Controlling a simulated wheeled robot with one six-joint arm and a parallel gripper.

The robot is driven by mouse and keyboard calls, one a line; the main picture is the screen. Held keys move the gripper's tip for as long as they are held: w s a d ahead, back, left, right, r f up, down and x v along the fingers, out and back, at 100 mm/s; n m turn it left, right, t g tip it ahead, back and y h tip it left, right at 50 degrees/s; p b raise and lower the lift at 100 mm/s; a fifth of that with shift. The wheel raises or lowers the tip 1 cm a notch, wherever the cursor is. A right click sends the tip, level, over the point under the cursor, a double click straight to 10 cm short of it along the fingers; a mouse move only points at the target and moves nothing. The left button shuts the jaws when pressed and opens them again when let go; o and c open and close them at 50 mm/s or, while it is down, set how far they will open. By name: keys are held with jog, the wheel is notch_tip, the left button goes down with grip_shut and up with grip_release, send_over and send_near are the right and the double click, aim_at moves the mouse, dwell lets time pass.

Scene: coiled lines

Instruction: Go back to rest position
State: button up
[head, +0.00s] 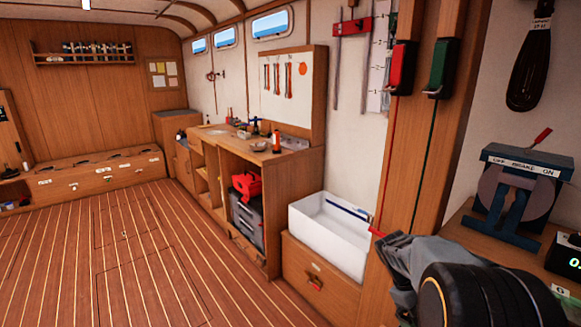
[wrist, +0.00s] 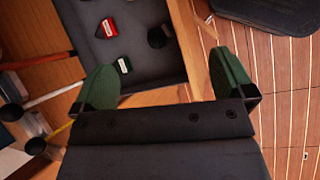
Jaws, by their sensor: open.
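My gripper (wrist: 164,68) is open, its two green fingers spread wide with nothing between them in the wrist view. In the head view, my arm is low at the right, in front of the side bench, and the fingers are not clear there.
A white basin (head: 330,245) on a wooden cabinet is just left of my arm. A blue brake device (head: 515,195) stands on the right bench. Red (head: 402,68) and green (head: 441,68) holders hang on the post above. The plank floor (head: 130,250) at left is clear.

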jog(key=s+a+r+m+t+y+p, duration=0.2)
jog(key=s+a+r+t+p, duration=0.1)
jog(key=a+r+p, duration=0.3)
jog(key=s+a+r+m+t+y+p, duration=0.1)
jog(key=s+a+r+t+y+p, duration=0.2)
jog(key=a+r+p, duration=0.3)
jog(key=s+a+r+t, duration=0.1)
jog(key=a+r, duration=0.4)
jog(key=r, duration=0.2)
jog(key=shift+s+a+r+m+t+p, duration=0.25)
jog(key=shift+a+m+t+p, duration=0.05)
jog(key=shift+m, duration=0.1)
jog(key=shift+s+a+r, duration=0.2)
jog(key=shift+s+a, duration=0.05)
jog(key=shift+a, duration=0.2)
jog(key=shift+c, duration=0.3)
